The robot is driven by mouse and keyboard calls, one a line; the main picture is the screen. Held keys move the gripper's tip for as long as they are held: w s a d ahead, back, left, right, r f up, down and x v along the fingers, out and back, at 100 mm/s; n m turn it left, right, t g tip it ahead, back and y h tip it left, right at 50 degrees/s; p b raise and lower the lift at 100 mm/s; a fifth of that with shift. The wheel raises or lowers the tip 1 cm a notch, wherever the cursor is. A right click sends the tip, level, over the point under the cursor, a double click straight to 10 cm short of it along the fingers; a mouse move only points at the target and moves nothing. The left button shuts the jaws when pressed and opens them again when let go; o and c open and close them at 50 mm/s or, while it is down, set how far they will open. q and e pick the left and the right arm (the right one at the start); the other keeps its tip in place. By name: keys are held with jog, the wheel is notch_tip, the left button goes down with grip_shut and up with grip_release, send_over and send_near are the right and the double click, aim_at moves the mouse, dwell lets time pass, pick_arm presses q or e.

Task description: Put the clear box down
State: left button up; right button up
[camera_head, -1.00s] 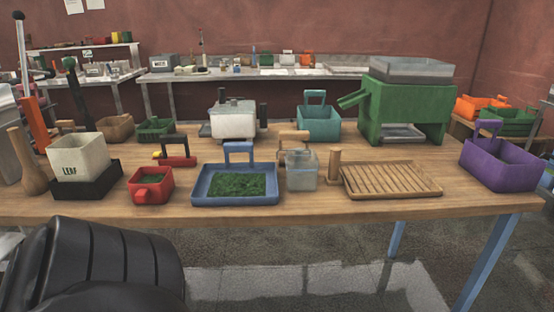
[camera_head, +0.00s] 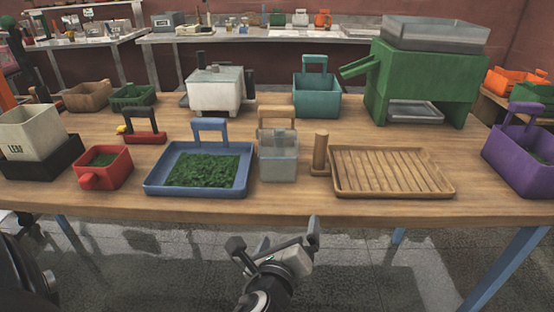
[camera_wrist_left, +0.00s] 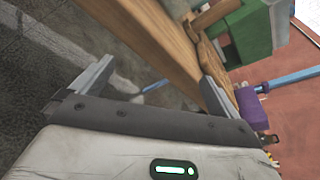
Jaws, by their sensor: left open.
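The clear box (camera_head: 278,160) stands upright on the wooden table near its front edge. It sits between the blue tray (camera_head: 158,182) and the ribbed wooden tray (camera_head: 392,170), in front of a tan wooden handle. My left gripper (camera_head: 274,237) is open and empty, in front of the table's front edge and apart from the box. In the left wrist view the open left gripper (camera_wrist_left: 155,82) has nothing between its fingers; the table edge shows beyond them. The clear box cannot be made out in that view. My right gripper is not in view.
A red container (camera_head: 103,166) and a white bin (camera_head: 33,133) stand at the left. A white pot (camera_head: 214,91), a teal basket (camera_head: 316,95) and a green machine (camera_head: 420,85) stand at the back. A purple basket (camera_head: 520,158) is at the right. Bare wood lies along the front edge.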

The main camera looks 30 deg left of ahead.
aim_at(278, 163)
pick_arm(q)
notch_tip(278, 163, up, 7)
jog(key=w+a+m+y, duration=0.1)
jog(key=a+m+y, duration=0.2)
jog(key=m+y, duration=0.15)
jog(key=shift+m+t+h, duration=0.25)
jog(key=shift+m+t, duration=0.1)
jog(key=shift+t, duration=0.05)
jog(key=x, duration=0.9)
jog(key=shift+w+r+p, duration=0.1)
jog(key=shift+w+p, duration=0.1)
jog(key=shift+p, duration=0.1)
jog(key=shift+f+x, duration=0.15)
jog(key=shift+x, duration=1.45)
jog(key=shift+f+x, duration=0.2)
jog(key=shift+x, duration=1.4)
jog(key=shift+s+a, duration=0.1)
jog(key=shift+a, duration=0.05)
jog(key=c, duration=1)
jog(key=shift+r, duration=0.1)
